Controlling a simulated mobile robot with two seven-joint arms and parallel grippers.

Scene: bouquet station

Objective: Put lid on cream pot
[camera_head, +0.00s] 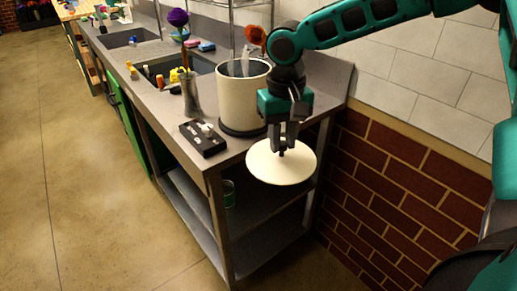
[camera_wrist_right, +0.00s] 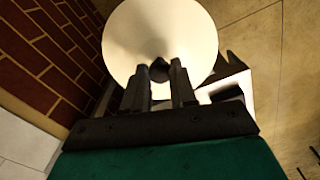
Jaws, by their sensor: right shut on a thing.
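The cream pot (camera_head: 243,98) stands upright on the grey counter near its right end, with a dark base and an open top. A flower-like orange item and a pale piece show at its rim. My right gripper (camera_head: 283,148) is shut on the dark knob of the round cream lid (camera_head: 281,168). The lid hangs roughly level in front of the counter's near end, lower than the pot's rim and apart from the pot. In the right wrist view the lid (camera_wrist_right: 160,35) fills the space beyond the two fingers (camera_wrist_right: 160,85). My left gripper is not seen.
A black tray with small items (camera_head: 203,139) lies on the counter left of the pot. A glass vase (camera_head: 191,97) with a purple flower (camera_head: 178,17) stands beside the pot. Sinks lie farther back. A brick wall (camera_head: 400,180) bounds the right side; open floor (camera_head: 90,180) lies left.

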